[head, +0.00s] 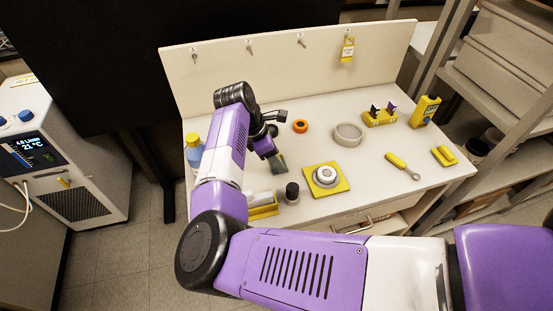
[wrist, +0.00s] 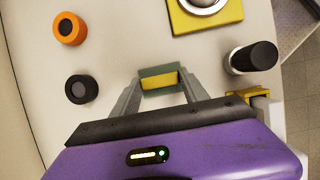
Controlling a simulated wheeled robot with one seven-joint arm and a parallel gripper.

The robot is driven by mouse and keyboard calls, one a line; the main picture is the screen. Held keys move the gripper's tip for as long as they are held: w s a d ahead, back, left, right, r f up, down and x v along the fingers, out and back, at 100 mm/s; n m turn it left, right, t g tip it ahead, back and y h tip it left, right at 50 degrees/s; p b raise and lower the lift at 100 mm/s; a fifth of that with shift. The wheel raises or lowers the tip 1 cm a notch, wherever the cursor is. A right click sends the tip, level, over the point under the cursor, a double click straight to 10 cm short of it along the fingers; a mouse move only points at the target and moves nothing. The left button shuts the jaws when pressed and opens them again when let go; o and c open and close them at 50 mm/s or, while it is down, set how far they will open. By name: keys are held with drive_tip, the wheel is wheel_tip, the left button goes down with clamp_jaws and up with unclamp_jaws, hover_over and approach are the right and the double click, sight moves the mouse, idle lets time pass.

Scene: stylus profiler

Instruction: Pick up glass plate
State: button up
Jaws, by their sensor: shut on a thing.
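The glass plate (head: 279,164) is a small grey-green, see-through sheet below my gripper (head: 268,150) in the head view. In the wrist view the plate (wrist: 160,68) lies between the two fingertips, with a yellow band across its middle. My gripper (wrist: 161,82) is shut on it. The plate appears to be held above the bench, but its exact height is hard to tell. My arm hides part of the bench at the left.
On the white bench (head: 240,130), a yellow square base (head: 343,186) carries a round pale part. A black-capped jar (head: 292,192) and a yellow holder (head: 263,211) stand nearby. An orange ring (head: 300,126) and a pale round dish (head: 348,134) lie farther back.

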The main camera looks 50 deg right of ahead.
wheel_tip(320, 180, up, 20)
drive_tip(key=b, duration=0.2)
idle(0.4)
drive_tip(key=o, duration=0.7)
clamp_jaws()
